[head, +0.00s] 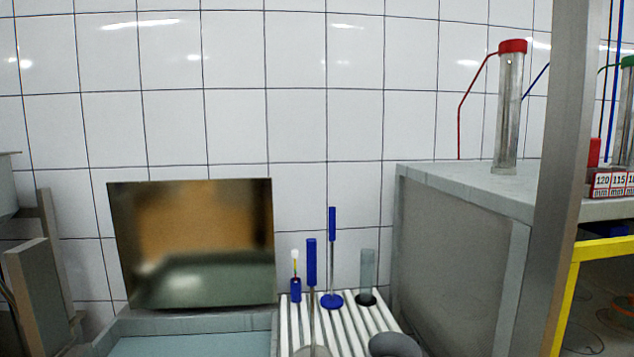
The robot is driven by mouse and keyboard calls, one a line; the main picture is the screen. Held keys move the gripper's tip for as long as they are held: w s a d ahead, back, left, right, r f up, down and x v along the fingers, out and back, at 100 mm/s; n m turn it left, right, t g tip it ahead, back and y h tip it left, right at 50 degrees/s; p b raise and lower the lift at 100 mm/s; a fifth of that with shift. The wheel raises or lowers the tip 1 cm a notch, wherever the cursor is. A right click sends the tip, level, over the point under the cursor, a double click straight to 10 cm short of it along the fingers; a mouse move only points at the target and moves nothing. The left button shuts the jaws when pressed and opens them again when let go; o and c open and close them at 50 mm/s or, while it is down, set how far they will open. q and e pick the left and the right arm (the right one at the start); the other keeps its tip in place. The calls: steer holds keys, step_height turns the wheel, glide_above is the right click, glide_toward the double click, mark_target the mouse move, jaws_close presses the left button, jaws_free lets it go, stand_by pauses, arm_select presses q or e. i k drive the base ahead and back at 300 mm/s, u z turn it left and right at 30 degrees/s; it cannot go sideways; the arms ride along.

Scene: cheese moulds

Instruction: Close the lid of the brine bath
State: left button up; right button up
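The brine bath (125,326) is at the bottom left of the head view, cut off by the lower edge. Its grey-blue inside (195,346) shows at the front. The lid (195,240) looks like a shiny metal panel. It stands open, nearly upright along the back of the bath, and reflects a blurred brown and green scene. Neither of my grippers is in view, and nothing touches the lid.
Right of the bath is a white slatted rack (345,330) with blue-handled tools (311,262), a small tube (368,275) and a dark round piece (395,344). Further right stands a grey cabinet (460,245) with a red-capped cylinder (509,110). A metal post (565,150) rises at right. White tiles are behind.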

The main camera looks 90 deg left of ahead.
mark_target(184, 243)
steer(key=z, duration=0.05)
steer(key=i, duration=0.35)
steer(key=u, duration=3.75)
